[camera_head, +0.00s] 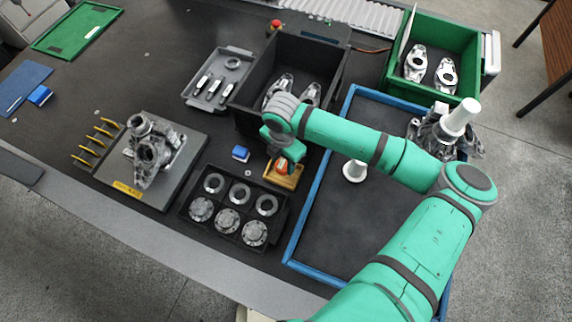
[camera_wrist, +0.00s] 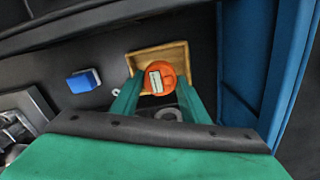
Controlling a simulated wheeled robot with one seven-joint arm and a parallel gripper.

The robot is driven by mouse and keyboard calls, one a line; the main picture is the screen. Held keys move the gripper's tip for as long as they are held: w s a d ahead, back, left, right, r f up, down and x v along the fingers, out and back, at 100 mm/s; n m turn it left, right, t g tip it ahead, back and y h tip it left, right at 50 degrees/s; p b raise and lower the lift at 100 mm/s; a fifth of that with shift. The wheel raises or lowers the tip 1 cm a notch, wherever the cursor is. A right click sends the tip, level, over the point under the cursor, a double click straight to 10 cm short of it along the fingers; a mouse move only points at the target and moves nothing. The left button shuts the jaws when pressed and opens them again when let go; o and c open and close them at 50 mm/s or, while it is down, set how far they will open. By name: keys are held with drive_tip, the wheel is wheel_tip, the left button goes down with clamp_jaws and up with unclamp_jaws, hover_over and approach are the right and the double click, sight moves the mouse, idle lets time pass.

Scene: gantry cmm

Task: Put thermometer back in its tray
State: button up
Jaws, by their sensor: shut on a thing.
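The thermometer (camera_head: 282,167) is a round orange device with a pale display, which faces up in the wrist view (camera_wrist: 158,78). My gripper (camera_head: 285,157) points down and is shut on it, with a green finger on each side in the wrist view (camera_wrist: 157,92). The small tan tray (camera_head: 284,184) lies right below. In the wrist view the tray (camera_wrist: 160,52) shows behind and around the thermometer, which overlaps its near part. I cannot tell whether the thermometer touches the tray floor. My wrist hides part of the tray in the head view.
A black ring tray (camera_head: 233,212) stands left of the tan tray, with a blue block (camera_head: 241,153) nearby. A black bin (camera_head: 240,120) with metal parts is behind. A blue-framed mat (camera_head: 310,225) lies to the right. A casting (camera_head: 150,150) sits on a plate further left.

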drive_tip(key=shift+w+d+f, duration=0.15)
drive_tip(key=shift+d+f, duration=0.1)
drive_tip(key=shift+f, duration=0.1)
drive_tip(key=f, duration=0.3)
drive_tip(key=shift+w+d+f, duration=0.1)
drive_tip(key=shift+d+f, duration=0.1)
drive_tip(key=shift+f, duration=0.2)
clamp_jaws()
drive_tip(key=o, duration=0.9)
unclamp_jaws()
drive_tip(key=shift+w, duration=0.1)
drive_tip(key=shift+d+r, duration=0.15)
drive_tip(key=shift+r, duration=0.45)
wheel_tip(320, 180, up, 11)
